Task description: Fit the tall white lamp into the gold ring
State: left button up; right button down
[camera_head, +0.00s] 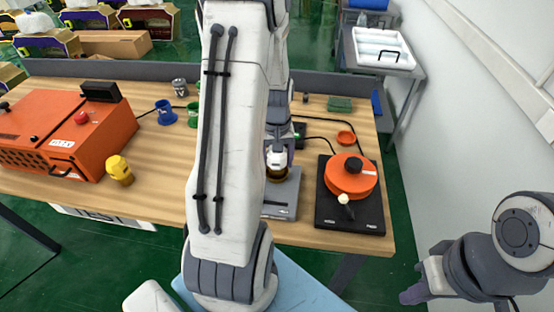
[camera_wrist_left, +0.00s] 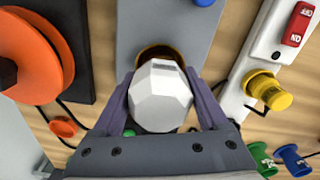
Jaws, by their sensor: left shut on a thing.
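The white lamp (camera_wrist_left: 160,96), with a faceted top, is between the two purple-grey fingers of my left gripper (camera_wrist_left: 163,108) in the left wrist view. The gripper is shut on it. The gold ring (camera_wrist_left: 152,53) shows as a brownish rim just above the lamp's head, on a grey plate (camera_wrist_left: 165,25); the lamp hides most of it. I cannot tell how deep the lamp sits in it. In the head view the lamp (camera_head: 276,159) is upright over the grey plate (camera_head: 283,196), partly hidden by my left arm. My right gripper (camera_head: 424,281) is at the lower right, away from the table.
An orange disc (camera_head: 351,176) on a black base (camera_head: 372,214) stands right of the plate. An orange case (camera_head: 55,137), yellow lamp (camera_head: 120,169) and blue cup (camera_head: 165,113) are to the left.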

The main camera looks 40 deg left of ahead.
pick_arm(q)
jog(key=shift+f+b, duration=0.35)
jog(key=shift+f, duration=0.2)
jog(key=o, duration=1.4)
notch_tip(320, 180, up, 10)
jog(key=shift+r, duration=0.25)
jog(key=s+d+r+m, duration=0.2)
jog(key=d+m, duration=0.5)
jog(key=d, duration=1.1)
jog(key=s+d+m+h, duration=0.1)
jog(key=s+d+m, duration=0.8)
jog(key=s+d, duration=0.4)
jog(key=shift+s+r+m, duration=0.2)
jog(key=shift+s+m, duration=0.2)
jog(key=shift+s, duration=0.25)
